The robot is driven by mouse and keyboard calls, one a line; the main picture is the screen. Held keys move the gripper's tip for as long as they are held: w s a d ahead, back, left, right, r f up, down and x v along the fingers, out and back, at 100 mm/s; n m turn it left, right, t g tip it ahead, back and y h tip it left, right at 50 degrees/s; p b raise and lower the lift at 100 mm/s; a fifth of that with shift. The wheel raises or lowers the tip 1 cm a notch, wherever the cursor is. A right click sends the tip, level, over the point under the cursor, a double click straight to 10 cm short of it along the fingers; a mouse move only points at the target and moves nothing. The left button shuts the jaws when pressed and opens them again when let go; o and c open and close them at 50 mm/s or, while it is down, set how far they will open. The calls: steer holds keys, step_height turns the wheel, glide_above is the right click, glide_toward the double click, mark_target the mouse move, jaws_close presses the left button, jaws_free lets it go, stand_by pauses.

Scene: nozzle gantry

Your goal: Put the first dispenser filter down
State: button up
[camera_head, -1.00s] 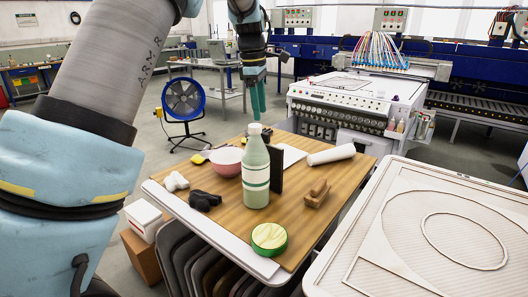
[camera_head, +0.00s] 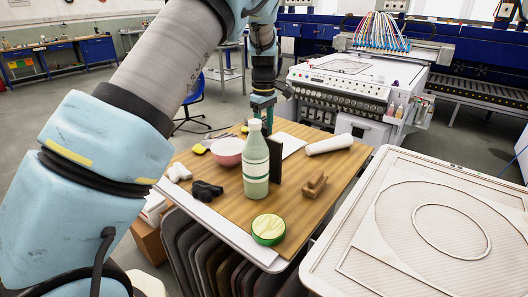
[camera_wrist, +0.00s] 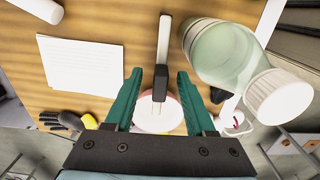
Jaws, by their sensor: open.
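No thing in view is plainly marked as a dispenser filter; a white cylinder (camera_head: 329,144) lying on the wooden table (camera_head: 222,207) may be it. Its end also shows in the wrist view (camera_wrist: 42,9). My gripper (camera_head: 262,116) has green fingers and is behind the top of the pale green bottle (camera_head: 256,168). In the wrist view, my gripper (camera_wrist: 171,78) is open, with the bottle (camera_wrist: 226,58) to the right. A narrow upright dark panel (camera_head: 276,160) stands beside the bottle. A white strip with a black block (camera_wrist: 158,84) shows by the fingertips; I cannot tell whether they touch.
A pink bowl (camera_head: 227,151), white paper (camera_head: 288,143), black gloves (camera_head: 206,191), a wooden block (camera_head: 314,184) and a green-rimmed round tin (camera_head: 268,229) are on the table. A large framed tray (camera_head: 345,232) stands at right.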

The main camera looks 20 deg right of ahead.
steer(key=shift+f+p, duration=0.3)
steer(key=shift+f, duration=0.95)
jaws_close()
stand_by(0.4)
